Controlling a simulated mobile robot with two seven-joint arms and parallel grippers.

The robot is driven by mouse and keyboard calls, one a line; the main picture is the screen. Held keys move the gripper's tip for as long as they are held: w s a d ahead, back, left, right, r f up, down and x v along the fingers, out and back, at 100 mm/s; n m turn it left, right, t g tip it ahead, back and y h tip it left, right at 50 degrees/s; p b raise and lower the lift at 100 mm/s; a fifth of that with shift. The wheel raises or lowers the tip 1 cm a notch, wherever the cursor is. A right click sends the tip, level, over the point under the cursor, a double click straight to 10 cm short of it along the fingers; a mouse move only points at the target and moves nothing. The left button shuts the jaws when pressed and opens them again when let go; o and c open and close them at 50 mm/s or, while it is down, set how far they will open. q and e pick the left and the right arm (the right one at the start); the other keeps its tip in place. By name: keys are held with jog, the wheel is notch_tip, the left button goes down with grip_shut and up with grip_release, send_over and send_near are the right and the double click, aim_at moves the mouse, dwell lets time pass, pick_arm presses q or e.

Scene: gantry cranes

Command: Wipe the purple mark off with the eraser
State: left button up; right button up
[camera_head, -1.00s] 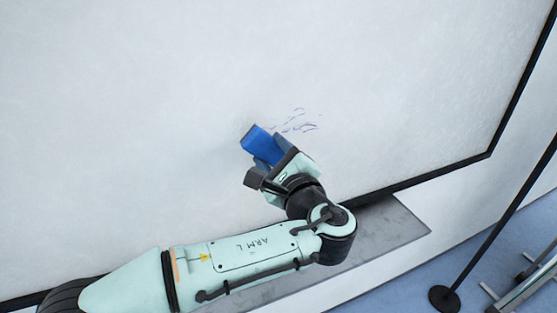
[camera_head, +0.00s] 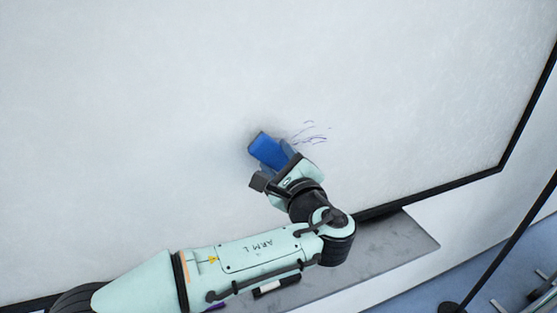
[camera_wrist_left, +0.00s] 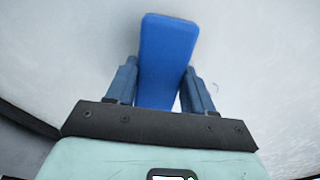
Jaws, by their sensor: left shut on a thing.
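The eraser (camera_head: 267,151) is a blue block held at the whiteboard in the head view. It also shows in the left wrist view (camera_wrist_left: 166,55), between the two fingers. My left gripper (camera_head: 276,162) is shut on the eraser. The purple mark (camera_head: 311,132) is a group of thin, broken strokes on the whiteboard, just right of the eraser and the gripper. Part of the mark may be hidden behind the gripper. I cannot tell whether the eraser touches the board. My right gripper is not in view.
The whiteboard (camera_head: 130,110) has a black frame (camera_head: 465,184) at its lower and right edges. A grey tray (camera_head: 385,248) runs below it, with a black-and-white marker (camera_head: 275,287) and a purple item (camera_head: 215,307) on it. A dark post (camera_head: 510,240) stands at the right.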

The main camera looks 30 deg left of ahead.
aim_at(301, 141)
pick_arm(q)
jog(key=shift+x, duration=1.05)
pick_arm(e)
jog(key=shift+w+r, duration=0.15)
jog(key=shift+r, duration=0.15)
pick_arm(q)
jog(key=shift+w+d+r+p, duration=0.15)
jog(key=shift+w+d+p, duration=0.55)
jog(key=shift+d+p, duration=0.1)
jog(key=shift+w+d+p, duration=0.3)
jog(key=shift+w+d, duration=0.25)
jog(key=shift+w, duration=0.1)
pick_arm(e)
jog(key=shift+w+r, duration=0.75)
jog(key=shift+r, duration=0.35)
pick_arm(q)
jog(key=shift+w+d+p, duration=0.35)
jog(key=shift+p, duration=0.05)
jog(key=shift+w+d+p, duration=0.3)
jog(key=shift+w+d, duration=0.05)
jog(key=shift+w, duration=0.2)
jog(key=shift+w+d+p, duration=0.25)
jog(key=shift+w+d, duration=0.15)
jog(key=shift+w, duration=0.15)
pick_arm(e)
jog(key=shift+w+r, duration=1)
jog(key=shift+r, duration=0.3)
